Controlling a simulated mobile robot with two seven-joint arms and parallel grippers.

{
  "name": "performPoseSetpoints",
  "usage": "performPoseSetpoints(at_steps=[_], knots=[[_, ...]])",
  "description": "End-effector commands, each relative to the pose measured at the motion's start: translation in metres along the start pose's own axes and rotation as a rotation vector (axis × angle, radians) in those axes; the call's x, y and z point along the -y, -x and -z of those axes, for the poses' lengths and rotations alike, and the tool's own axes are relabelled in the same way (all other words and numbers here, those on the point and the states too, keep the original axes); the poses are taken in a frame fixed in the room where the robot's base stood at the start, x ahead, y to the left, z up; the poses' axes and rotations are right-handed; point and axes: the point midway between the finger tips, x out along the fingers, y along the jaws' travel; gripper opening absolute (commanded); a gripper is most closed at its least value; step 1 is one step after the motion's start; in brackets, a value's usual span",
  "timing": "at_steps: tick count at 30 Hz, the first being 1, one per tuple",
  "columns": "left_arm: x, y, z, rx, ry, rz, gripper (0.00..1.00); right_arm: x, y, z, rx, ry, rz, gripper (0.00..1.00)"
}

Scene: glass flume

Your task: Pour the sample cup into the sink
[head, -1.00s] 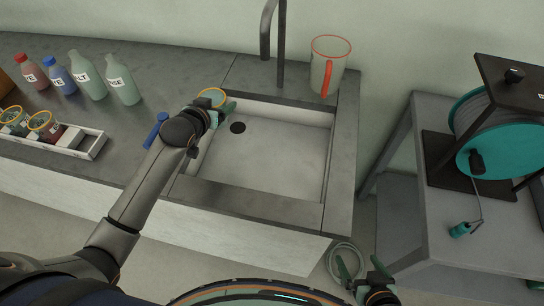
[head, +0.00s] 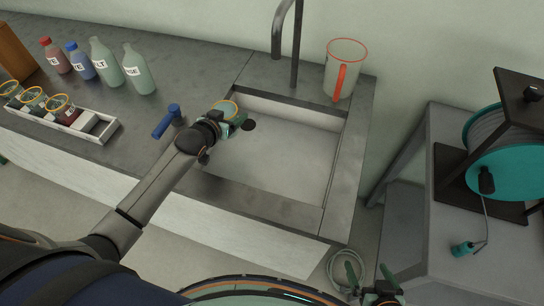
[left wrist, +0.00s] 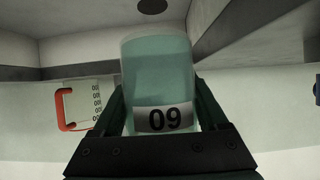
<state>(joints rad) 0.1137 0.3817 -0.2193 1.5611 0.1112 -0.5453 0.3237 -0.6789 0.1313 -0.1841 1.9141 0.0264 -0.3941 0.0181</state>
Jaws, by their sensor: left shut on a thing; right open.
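In the left wrist view the cup (left wrist: 157,75) stands between the fingers, with teal liquid and a label reading 09. Its exact tilt is hard to tell. The sink (head: 285,155) is a pale, empty-looking basin in the grey counter. Its dark drain (head: 248,125) is just right of the gripper. My right gripper (head: 368,285) is open and empty, low at the front, away from the sink.
A red-rimmed jug (head: 343,72) stands behind the sink, right of the tap (head: 297,45). A blue-handled thing (head: 168,122) is left of the sink. A rack (head: 100,128) with cups and several bottles (head: 138,70) stand further left. A hose reel (head: 500,145) is at the right.

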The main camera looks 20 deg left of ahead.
Motion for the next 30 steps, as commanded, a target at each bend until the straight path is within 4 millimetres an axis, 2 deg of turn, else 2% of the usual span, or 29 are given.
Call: performPoseSetpoints(at_steps=[30], knots=[[-0.0071,0.0005,0.0037,0.013,-0.102,0.053,0.21,0.0001,0.0001,0.0000,0.000,0.000,0.000,1.00]])
